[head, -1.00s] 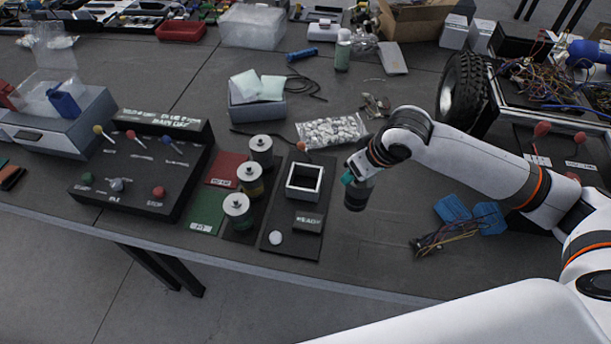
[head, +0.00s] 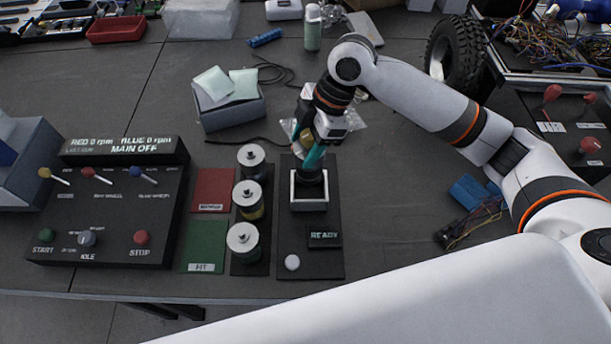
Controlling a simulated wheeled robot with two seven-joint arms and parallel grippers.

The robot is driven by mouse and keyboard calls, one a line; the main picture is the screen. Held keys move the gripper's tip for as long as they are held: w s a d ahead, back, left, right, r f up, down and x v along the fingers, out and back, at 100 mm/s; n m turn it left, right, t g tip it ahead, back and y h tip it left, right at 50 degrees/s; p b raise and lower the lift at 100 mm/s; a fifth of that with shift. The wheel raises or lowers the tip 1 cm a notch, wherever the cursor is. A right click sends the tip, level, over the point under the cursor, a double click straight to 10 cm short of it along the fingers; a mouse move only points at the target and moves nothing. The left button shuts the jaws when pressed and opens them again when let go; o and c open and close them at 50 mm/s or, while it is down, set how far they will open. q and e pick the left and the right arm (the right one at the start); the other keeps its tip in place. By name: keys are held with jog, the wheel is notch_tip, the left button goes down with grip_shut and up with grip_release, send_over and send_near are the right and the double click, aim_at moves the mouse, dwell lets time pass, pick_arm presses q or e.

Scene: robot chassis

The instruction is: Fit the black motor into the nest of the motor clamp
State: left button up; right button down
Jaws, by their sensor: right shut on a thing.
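The motor clamp is a dark board (head: 322,262) with a white-rimmed square nest (head: 309,208), a sign reading READY (head: 324,236) and a round white button (head: 292,262). My right gripper (head: 314,160) has teal fingers and is shut on the black motor (head: 310,182). It holds the motor at the nest, and the motor's lower part overlaps the nest's opening. I cannot tell how deep it sits or whether it touches the rim. The gripper hides the motor's upper part. My left gripper is not in view.
Three silver-topped cylinders (head: 246,193) stand in a row left of the clamp. Red (head: 212,188) and green (head: 205,245) mats lie beside them. A control box (head: 110,215) with levers reads MAIN OFF. A grey box (head: 228,105) stands behind.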

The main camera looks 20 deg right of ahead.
notch_tip(320, 180, down, 4)
jog(key=shift+s+d+r, duration=0.1)
jog(key=shift+s, duration=0.05)
jog(key=shift+f+p, duration=0.4)
jog(key=shift+f, duration=1.75)
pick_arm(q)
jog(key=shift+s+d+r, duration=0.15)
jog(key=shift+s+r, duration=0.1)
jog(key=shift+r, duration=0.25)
pick_arm(e)
jog(key=shift+f, duration=0.15)
jog(key=shift+c, duration=2.4)
grip_release()
jog(key=shift+f, duration=0.1)
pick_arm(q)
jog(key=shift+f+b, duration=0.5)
pick_arm(e)
jog(key=v, duration=1.2)
